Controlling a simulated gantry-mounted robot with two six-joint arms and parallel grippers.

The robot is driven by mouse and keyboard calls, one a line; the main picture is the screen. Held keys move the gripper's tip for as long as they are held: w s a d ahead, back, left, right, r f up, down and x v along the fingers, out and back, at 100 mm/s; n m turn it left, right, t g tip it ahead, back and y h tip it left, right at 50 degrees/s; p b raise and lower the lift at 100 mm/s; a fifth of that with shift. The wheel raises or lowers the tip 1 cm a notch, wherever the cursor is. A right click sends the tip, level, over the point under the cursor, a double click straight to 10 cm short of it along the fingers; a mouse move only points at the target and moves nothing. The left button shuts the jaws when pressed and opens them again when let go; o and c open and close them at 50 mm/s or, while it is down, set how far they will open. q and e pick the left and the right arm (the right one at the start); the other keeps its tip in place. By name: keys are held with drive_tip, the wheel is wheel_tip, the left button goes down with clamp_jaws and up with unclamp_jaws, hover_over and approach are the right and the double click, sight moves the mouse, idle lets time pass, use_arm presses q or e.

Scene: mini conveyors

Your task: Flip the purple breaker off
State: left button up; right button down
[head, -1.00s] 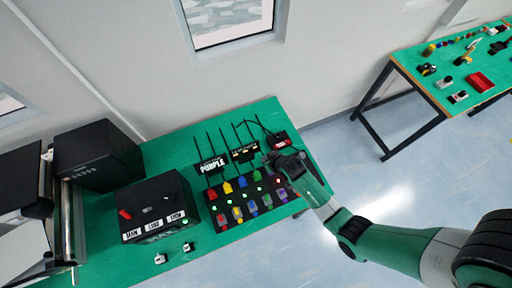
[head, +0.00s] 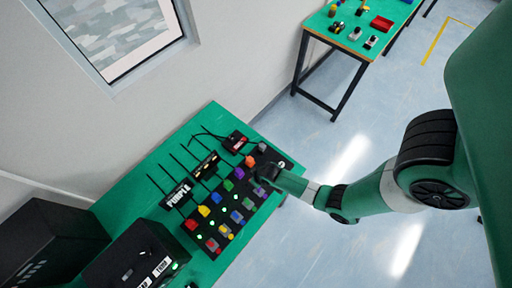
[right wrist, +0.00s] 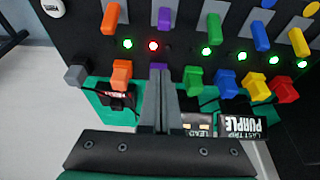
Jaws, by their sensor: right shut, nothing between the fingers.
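The black breaker panel (head: 208,229) lies on the green table with several coloured switches. The purple breaker lever (head: 239,173) stands in the row along its far side. In the right wrist view a purple piece (right wrist: 164,20) shows at the top, with a red light (right wrist: 153,45) below it. Another purple lever there is mostly hidden behind my fingertips. My right gripper (right wrist: 159,72) is shut and empty, with its tips over or just in front of that lever. Contact cannot be told. In the head view my right gripper (head: 260,182) is above the panel's right part. My left gripper is out of view.
Orange (right wrist: 122,75) and green (right wrist: 194,80) levers stand close on either side of the fingers. A "LAST TRIP PURPLE" sign (head: 177,195) stands behind the panel. Black boxes are at lower left. Another table (head: 352,40) is at the back.

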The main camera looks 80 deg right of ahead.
sight(259, 190)
drive_tip(key=b+x, duration=0.4)
drive_tip(key=x, duration=0.2)
drive_tip(key=shift+f, duration=0.35)
drive_tip(key=shift+s, duration=0.15)
drive_tip(key=shift+s+a+r+p, duration=0.1)
drive_tip(key=shift+s+a+p, duration=0.25)
drive_tip(key=shift+s, duration=0.25)
drive_tip(key=shift+s+a+p, duration=0.3)
drive_tip(key=shift+s+a, duration=0.05)
drive_tip(key=shift+s, duration=0.25)
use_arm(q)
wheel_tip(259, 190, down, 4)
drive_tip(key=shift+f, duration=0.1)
use_arm(e)
drive_tip(key=shift+s+a, duration=0.2)
drive_tip(key=shift+s, duration=0.1)
